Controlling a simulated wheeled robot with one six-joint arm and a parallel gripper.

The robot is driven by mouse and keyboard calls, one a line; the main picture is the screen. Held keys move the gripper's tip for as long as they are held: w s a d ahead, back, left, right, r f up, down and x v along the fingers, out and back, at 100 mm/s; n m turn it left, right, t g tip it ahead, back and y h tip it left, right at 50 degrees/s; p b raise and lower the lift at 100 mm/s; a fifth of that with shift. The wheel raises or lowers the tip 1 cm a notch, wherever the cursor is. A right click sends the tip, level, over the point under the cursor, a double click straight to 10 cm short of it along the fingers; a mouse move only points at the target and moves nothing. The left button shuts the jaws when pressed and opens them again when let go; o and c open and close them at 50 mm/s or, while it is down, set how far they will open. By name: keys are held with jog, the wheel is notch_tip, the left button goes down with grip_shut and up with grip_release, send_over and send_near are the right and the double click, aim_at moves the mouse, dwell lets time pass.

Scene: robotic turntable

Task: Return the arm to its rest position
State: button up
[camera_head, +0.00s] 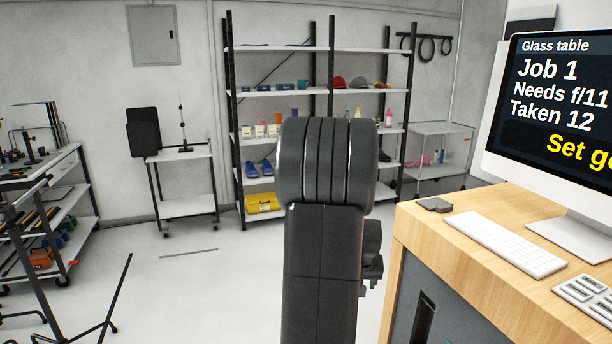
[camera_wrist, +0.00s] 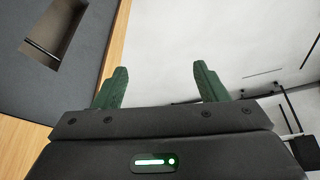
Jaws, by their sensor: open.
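My arm stands upright in the middle of the head view, its dark links blocking part of the shelf behind it. My gripper (camera_wrist: 160,85) shows in the wrist view with its two green fingers wide apart. Nothing is between the fingers; white floor shows there. In the head view the fingers are mostly hidden behind my arm. In the wrist view, the wooden desk's edge (camera_wrist: 116,42) runs just left of the gripper.
In the head view, the wooden desk (camera_head: 425,222) with keyboard (camera_head: 505,243), keypad (camera_head: 585,298) and monitor (camera_head: 560,120) stands close at right. A shelf (camera_head: 290,92) and small cart (camera_head: 182,153) stand behind. A workbench (camera_head: 70,160) and stand legs (camera_head: 110,300) are at left. Floor between is clear.

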jog(key=shift+a+f, duration=1.9)
jog(key=shift+a, duration=0.15)
